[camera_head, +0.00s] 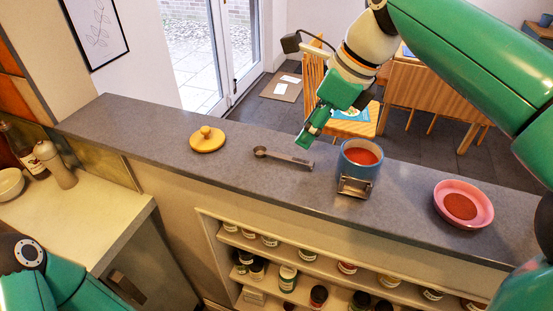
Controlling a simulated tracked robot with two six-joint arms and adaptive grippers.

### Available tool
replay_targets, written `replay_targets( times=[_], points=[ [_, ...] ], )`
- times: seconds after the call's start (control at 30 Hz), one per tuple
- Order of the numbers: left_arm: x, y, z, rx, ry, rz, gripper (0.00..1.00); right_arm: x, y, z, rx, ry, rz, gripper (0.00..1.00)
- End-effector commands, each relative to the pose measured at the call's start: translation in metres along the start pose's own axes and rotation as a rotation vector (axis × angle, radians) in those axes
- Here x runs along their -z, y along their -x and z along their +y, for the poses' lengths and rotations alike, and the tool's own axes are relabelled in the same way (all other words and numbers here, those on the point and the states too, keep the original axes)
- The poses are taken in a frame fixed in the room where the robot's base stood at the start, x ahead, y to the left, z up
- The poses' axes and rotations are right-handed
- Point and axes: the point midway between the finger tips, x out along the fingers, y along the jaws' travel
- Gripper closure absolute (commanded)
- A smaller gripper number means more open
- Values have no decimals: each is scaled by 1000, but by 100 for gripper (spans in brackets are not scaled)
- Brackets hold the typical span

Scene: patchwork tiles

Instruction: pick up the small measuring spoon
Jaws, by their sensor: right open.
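The small measuring spoon (284,157) is a grey metal spoon. It lies flat on the dark grey counter (231,180), with its round bowl to the left and its handle pointing right. My right gripper (308,136) is above and behind the handle's right end, pointing down and to the left, open and empty. It appears apart from the spoon, though the exact height is hard to tell. My left arm shows at the lower left corner, but its gripper is out of the picture.
A blue canister (350,168) of red powder with a metal clasp stands right of the spoon. A yellow lid (207,140) with a knob lies to the left. A pink bowl (480,206) of red powder is further right. Shelves with several jars (288,277) are below.

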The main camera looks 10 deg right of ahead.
Motion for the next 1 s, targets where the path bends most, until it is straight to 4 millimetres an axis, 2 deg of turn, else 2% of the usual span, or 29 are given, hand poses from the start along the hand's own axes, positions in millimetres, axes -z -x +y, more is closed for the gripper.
replay_targets(
  times=[0.1,0.37,0.63,0.93,0.97,1.0],
  points=[
    [0,-3,-1,0,0,0,25,-1,-17,0,-2,2,1,56],
    [0,-5,-2,0,0,0,25,0,-33,0,-2,3,1,56],
    [0,-7,-3,0,0,1,25,2,-70,0,-3,3,2,56],
    [0,-7,-3,0,0,1,25,2,-76,0,-1,4,0,56],
    [0,-7,-3,0,0,1,25,2,-76,0,-1,4,0,58],
    [0,-7,-3,0,0,1,25,1,-76,0,-1,4,0,65]
  ],
)
